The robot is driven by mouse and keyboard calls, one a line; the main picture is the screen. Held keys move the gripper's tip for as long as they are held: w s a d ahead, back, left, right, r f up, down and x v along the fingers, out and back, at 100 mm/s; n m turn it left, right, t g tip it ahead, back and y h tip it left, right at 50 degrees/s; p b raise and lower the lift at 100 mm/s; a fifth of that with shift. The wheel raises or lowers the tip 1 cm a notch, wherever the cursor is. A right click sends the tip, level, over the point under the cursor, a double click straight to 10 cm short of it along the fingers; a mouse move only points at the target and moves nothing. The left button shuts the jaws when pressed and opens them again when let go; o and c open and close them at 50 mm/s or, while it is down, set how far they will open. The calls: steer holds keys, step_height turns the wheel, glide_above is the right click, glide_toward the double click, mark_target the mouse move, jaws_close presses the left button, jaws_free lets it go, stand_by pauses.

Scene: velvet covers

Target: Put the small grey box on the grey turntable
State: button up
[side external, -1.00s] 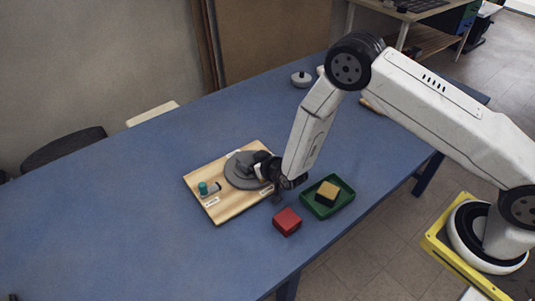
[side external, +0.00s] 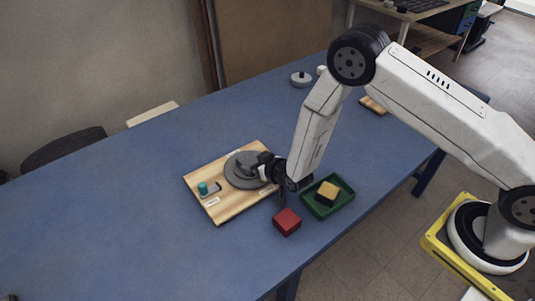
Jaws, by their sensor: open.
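The grey turntable (side external: 238,171) is a round disc on a light wooden board (side external: 222,208). My gripper (side external: 266,168) is dark and reaches in from the right, low over the turntable's right edge. It is open, but its fingers are small and hard to separate from the dark shapes around them. I cannot make out the small grey box for certain. A dark grey shape at the turntable's right side may be the box or part of my gripper. Whether anything touches the fingers is not clear.
A teal knob (side external: 203,188) stands on the board's left part. A red box (side external: 287,222) and a green tray (side external: 322,212) holding a yellow-topped black block (side external: 327,193) lie close to my gripper. The blue table (side external: 110,225) is clear at left.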

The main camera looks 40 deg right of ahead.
step_height(320, 180, up, 8)
steer(key=s, duration=0.1)
steer(key=shift+f, duration=0.25)
stand_by(0.7)
steer(key=shift+d+r, duration=0.1)
steer(key=s+d+r+g, duration=0.3)
steer(key=s, duration=0.4)
steer(key=s+d+r+g, duration=0.3)
steer(key=s+d+r, duration=0.1)
steer(key=s, duration=0.4)
steer(key=s+d+r+g, duration=0.3)
steer(key=s+d+g, duration=0.1)
steer(key=s, duration=0.4)
steer(key=shift+d+r+m+h, duration=0.2)
steer(key=shift+r+m+h, duration=0.1)
